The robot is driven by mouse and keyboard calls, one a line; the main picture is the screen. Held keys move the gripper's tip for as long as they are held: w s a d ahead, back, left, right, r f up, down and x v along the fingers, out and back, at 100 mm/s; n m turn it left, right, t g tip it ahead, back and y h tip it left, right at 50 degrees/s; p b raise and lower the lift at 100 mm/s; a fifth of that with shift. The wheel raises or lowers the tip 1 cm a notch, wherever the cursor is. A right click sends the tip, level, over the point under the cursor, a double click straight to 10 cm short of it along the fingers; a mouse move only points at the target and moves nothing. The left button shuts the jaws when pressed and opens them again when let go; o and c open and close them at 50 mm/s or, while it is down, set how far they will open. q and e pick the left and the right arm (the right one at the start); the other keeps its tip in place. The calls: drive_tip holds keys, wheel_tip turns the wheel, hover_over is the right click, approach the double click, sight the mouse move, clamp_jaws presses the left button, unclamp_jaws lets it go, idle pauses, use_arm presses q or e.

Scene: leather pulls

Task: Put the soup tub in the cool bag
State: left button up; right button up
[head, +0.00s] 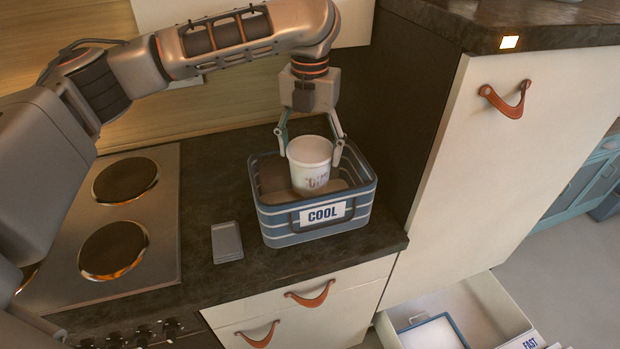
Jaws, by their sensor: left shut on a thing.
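The soup tub (310,172) is a white, upright round tub with faint dark print. It is inside the open top of the cool bag (281,219), a blue and white striped box-shaped bag with a COOL label, on the dark counter. My left gripper (310,155) comes down from above and is shut on the tub, one finger on each side. The tub's lower part is within the bag's walls; I cannot tell whether it touches the bottom. My right gripper is not in view.
A stove with dark round hotplates (113,250) is at the left. A small grey flat object (227,242) lies left of the bag. A tall cream cabinet (500,150) stands close on the right. An open drawer (470,315) is below at the right.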

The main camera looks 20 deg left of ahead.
sight(310, 179)
use_arm(q)
wheel_tip(310, 179, down, 3)
drive_tip(key=shift+r, duration=0.1)
wheel_tip(310, 179, down, 2)
drive_tip(key=shift+f, duration=1.65)
drive_tip(key=shift+f, duration=0.15)
drive_tip(key=o, duration=1.6)
drive_tip(key=shift+c, duration=0.2)
wheel_tip(310, 179, up, 12)
drive_tip(key=shift+r, duration=0.1)
